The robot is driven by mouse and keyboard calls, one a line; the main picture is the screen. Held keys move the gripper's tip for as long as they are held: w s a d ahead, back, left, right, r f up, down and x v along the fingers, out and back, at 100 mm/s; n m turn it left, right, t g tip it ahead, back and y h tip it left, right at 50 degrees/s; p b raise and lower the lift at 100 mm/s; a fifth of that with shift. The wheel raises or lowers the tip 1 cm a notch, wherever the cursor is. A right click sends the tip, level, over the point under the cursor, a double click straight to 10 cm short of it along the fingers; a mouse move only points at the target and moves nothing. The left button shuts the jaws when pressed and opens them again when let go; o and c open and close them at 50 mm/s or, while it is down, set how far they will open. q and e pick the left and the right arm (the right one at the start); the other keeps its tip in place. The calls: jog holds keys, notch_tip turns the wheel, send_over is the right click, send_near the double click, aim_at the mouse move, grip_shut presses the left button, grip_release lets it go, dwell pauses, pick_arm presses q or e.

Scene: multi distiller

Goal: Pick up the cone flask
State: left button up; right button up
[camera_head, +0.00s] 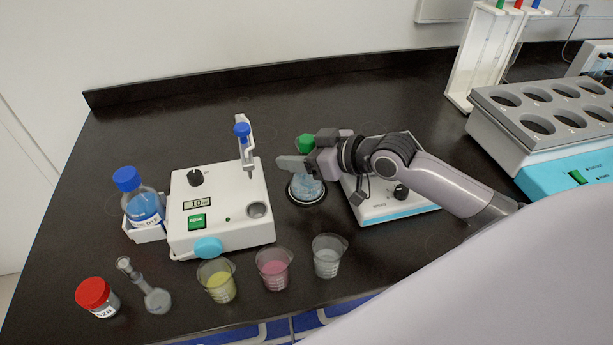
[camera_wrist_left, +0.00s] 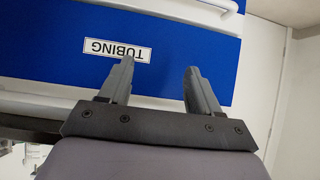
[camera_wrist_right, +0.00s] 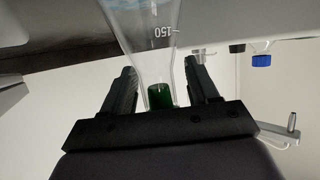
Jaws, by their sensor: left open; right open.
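The cone flask (camera_head: 307,188) stands on the dark bench, in the middle of the head view, between two white devices. It is clear with pale blue content and a green stopper (camera_head: 305,143). My right gripper (camera_head: 292,166) is at its neck, partly hiding it. In the right wrist view, the flask (camera_wrist_right: 146,30) with its "150" mark stands between the two open fingers of the right gripper (camera_wrist_right: 162,64), with gaps at both sides. My left gripper (camera_wrist_left: 158,66) is open and empty, in front of a blue drawer labelled TUBING (camera_wrist_left: 117,50). It is outside the head view.
A white dosing device (camera_head: 225,205) with a blue-capped bottle (camera_head: 143,205) stands left of the flask. A white device (camera_head: 385,210) is close on its right. Several beakers (camera_head: 273,270), a small flask (camera_head: 157,299) and a red-capped jar (camera_head: 98,297) line the front.

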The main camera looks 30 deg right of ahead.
grip_shut()
jog(key=shift+r, duration=0.15)
notch_tip(320, 180, up, 20)
jog(key=shift+p, duration=0.45)
